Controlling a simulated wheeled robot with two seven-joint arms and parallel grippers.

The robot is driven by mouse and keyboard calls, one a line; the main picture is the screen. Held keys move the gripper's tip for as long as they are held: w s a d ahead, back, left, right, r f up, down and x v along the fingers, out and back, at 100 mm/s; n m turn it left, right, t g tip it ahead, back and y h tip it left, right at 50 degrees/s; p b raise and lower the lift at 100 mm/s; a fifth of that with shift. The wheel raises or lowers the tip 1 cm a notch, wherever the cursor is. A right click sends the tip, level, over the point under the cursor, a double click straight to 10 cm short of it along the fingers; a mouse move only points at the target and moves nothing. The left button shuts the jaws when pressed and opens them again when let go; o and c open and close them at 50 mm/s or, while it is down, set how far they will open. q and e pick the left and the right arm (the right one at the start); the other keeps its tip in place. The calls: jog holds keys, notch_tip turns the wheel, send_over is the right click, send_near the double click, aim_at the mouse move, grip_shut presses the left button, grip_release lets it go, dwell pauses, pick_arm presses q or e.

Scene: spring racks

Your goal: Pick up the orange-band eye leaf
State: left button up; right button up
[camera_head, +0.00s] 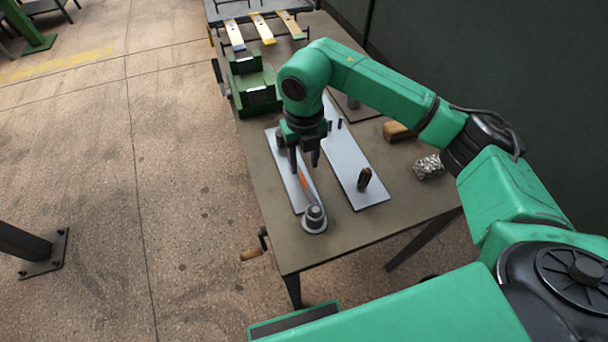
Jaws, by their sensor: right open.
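A leaf with an orange band (304,182) lies lengthwise over the left pale plate (298,200) on the workbench. Its near end meets a round grey post on a disc (314,218); I cannot make out the eye itself. My right gripper (304,162) points down over the leaf's middle. Its two dark fingers are apart, one on each side of the leaf as seen from here, with nothing held between them. The gripper and wrist hide the leaf's far part. I cannot tell how far the fingertips are above the plate. My left gripper is not in view.
A second pale plate (352,170) carries dark upright pins, including a brown one (364,179). A green vise (252,86) stands behind, and several banded leaves (262,28) lie on a rack.

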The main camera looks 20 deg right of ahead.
aim_at(303, 175)
jog(key=f+p, duration=0.1)
jog(key=f, duration=0.1)
jog(key=f+p, duration=0.1)
jog(key=f, duration=0.2)
jog(key=shift+s+a, duration=0.15)
jog(key=shift+a, duration=0.05)
jog(key=shift+f, duration=0.2)
grip_shut()
jog(key=shift+r, duration=0.15)
dwell(0.7)
